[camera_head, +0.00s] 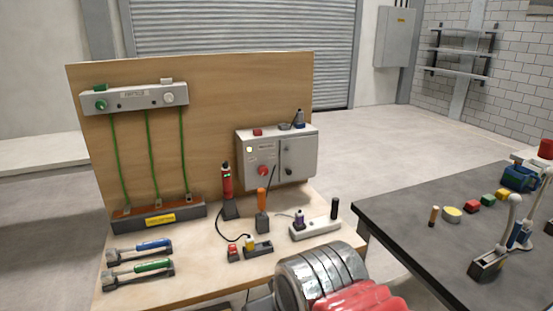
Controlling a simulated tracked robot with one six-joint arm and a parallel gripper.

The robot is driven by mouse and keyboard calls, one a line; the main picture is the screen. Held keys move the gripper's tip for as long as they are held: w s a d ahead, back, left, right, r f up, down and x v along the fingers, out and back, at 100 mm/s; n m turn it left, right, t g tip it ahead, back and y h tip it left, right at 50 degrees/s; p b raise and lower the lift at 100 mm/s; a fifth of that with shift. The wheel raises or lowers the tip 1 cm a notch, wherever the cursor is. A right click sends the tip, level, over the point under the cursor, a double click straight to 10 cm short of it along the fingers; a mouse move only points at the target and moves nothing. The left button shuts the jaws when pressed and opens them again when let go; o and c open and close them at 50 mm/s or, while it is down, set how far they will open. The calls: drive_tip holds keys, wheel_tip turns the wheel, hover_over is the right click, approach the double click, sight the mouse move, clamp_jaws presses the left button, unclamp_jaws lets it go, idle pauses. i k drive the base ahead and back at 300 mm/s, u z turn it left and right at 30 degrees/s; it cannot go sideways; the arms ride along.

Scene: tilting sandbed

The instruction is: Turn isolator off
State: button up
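A grey box (277,156) is mounted low on the right of the upright wooden board. The knob's exact setting cannot be made out. A ribbed silver and red part, probably of my arm, fills the bottom middle, apart from the box. My gripper's fingers are not in view.
The wooden bench (205,255) holds a red tester (226,180), an orange-handled tool (262,200), a white block (316,228) and two handled tools at left. A grey unit (135,98) with green cables hangs at upper left. A dark table (415,225) with several small objects stands right.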

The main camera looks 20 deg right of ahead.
sight(264, 171)
drive_tip(key=k, duration=0.65)
drive_tip(key=u, duration=0.3)
drive_tip(key=i, duration=1.15)
drive_tip(key=u, duration=0.65)
